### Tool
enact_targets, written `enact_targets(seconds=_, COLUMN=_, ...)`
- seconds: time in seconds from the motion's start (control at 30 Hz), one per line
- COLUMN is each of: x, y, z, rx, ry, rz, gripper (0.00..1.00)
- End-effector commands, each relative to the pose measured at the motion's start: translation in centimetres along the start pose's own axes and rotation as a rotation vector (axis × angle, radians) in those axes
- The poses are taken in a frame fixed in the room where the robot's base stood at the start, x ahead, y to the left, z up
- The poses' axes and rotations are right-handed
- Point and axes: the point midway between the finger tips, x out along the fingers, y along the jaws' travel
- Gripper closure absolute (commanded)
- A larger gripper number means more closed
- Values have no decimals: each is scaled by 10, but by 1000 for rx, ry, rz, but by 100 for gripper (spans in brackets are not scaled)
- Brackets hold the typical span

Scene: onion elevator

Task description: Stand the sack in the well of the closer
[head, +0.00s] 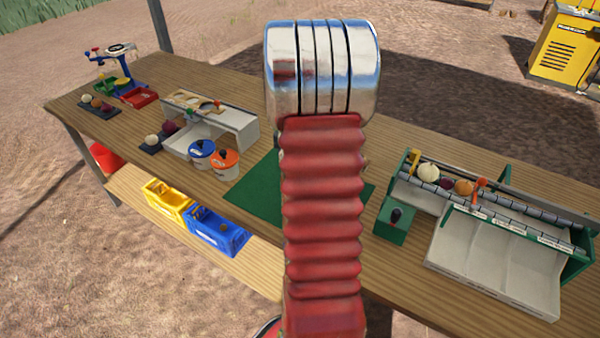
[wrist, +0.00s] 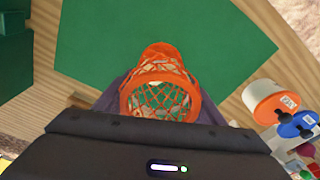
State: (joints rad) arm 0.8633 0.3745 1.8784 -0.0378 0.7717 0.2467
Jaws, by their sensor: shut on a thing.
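In the wrist view an orange net sack (wrist: 160,95) with an open round mouth is between the jaws of my gripper (wrist: 161,100), which is shut on it. I look down into the mouth, with the green mat (wrist: 215,35) beyond. I cannot tell whether the sack's bottom touches anything. In the head view my red arm hides the gripper and sack. I cannot tell for sure which thing is the closer; a small green box with a black knob (head: 395,222) stands right of the mat, and a blue stand with a dial (head: 118,60) is at far left.
Right of the arm is a grey sorting chute (head: 490,265) with onions on top. Left are orange (head: 225,163) and blue-lidded tubs (head: 201,153) and a grey bench unit (head: 235,130). Yellow (head: 167,197) and blue crates (head: 217,232) sit on the lower shelf.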

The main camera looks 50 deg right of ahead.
Motion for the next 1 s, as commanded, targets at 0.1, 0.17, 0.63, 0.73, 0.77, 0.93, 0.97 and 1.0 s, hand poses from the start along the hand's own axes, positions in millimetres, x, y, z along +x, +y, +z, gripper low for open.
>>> enact_targets(seconds=0.1, x=-23, y=0, z=-4, rx=0, ry=6, rz=-1, gripper=61)
enact_targets(seconds=0.17, x=-34, y=0, z=-5, rx=0, ry=5, rz=-1, gripper=61)
enact_targets(seconds=0.63, x=-75, y=0, z=-10, rx=1, ry=1, rz=0, gripper=61)
enact_targets(seconds=0.73, x=-75, y=0, z=-10, rx=1, ry=1, rz=0, gripper=61)
enact_targets(seconds=0.77, x=-75, y=0, z=-10, rx=1, ry=1, rz=0, gripper=61)
enact_targets(seconds=0.93, x=-74, y=0, z=-10, rx=1, ry=1, rz=0, gripper=61)
enact_targets(seconds=0.97, x=-74, y=0, z=-10, rx=1, ry=1, rz=0, gripper=61)
enact_targets(seconds=1.0, x=-74, y=0, z=-10, rx=1, ry=1, rz=0, gripper=61)
